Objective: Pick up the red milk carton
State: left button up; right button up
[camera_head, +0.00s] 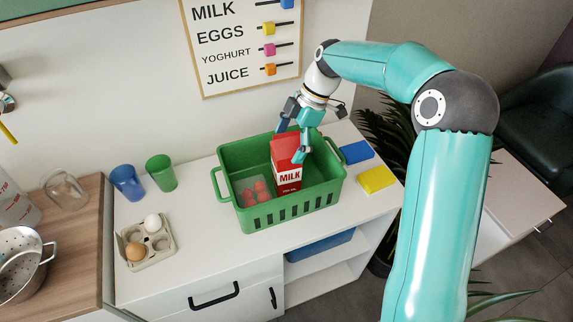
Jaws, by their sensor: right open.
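The red milk carton (287,177), with a white "MILK" label, stands upright in the green basket (262,216). My right gripper (292,143) is open at the top of the carton, having come down from above. One finger is behind the carton's top and the other is at its right front edge. I cannot tell whether the fingers touch it. My left gripper is not in view.
Red strawberries (254,193) lie in the basket left of the carton. An egg tray (147,246), a blue cup (127,183) and a green cup (161,173) stand left of the basket. Blue (357,151) and yellow (377,180) blocks lie to its right.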

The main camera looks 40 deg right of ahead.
jog(key=shift+x, duration=0.9)
jog(key=shift+c, duration=0.3)
jog(key=shift+r, duration=0.15)
jog(key=c, duration=1.8)
jog(key=shift+r, duration=0.1)
jog(key=shift+c, duration=0.2)
